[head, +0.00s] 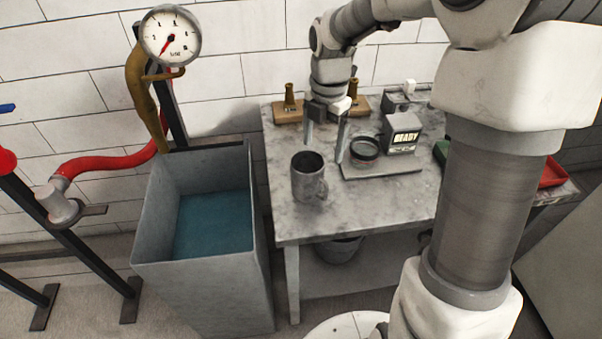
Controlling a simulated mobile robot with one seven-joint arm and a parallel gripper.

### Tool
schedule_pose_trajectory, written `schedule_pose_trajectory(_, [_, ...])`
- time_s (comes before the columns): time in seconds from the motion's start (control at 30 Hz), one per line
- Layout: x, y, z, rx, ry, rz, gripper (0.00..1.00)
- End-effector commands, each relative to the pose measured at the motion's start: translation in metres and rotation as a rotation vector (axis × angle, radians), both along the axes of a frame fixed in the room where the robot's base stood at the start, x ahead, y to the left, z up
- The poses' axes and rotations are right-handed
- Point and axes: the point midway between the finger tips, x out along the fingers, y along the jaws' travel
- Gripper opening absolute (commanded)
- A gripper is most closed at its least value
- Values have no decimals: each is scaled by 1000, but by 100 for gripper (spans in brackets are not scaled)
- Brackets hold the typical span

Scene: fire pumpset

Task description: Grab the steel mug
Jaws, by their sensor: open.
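The steel mug (306,181) is a grey metal cup standing upright near the left front of the grey stone-look table (378,212). Its handle is on its right side, towards the front. My gripper (325,152) is open and points down, just above and behind the mug, slightly to its right. Its two fingers are apart with nothing between them. They look clear of the mug, though the exact gap in depth cannot be told.
A scale-like device reading READY (403,134) and a round dark-topped dish (364,151) are right of the mug. Brass nozzles (290,97) stand behind. A deep grey tank of water (155,225) adjoins the table's left. A pressure gauge (171,36) stands above it.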

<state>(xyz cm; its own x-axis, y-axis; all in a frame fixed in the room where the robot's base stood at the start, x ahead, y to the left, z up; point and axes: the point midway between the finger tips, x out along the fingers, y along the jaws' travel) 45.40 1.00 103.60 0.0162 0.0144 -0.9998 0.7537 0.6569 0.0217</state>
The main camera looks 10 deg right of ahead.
Motion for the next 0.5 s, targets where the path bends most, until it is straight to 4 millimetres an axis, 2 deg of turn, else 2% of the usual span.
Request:
schedule_pose_trajectory(0.17, [0, 1, -25, 0, 4, 6, 89])
schedule_pose_trajectory(0.5, [1, 2, -98, 0, 4, 5, 89])
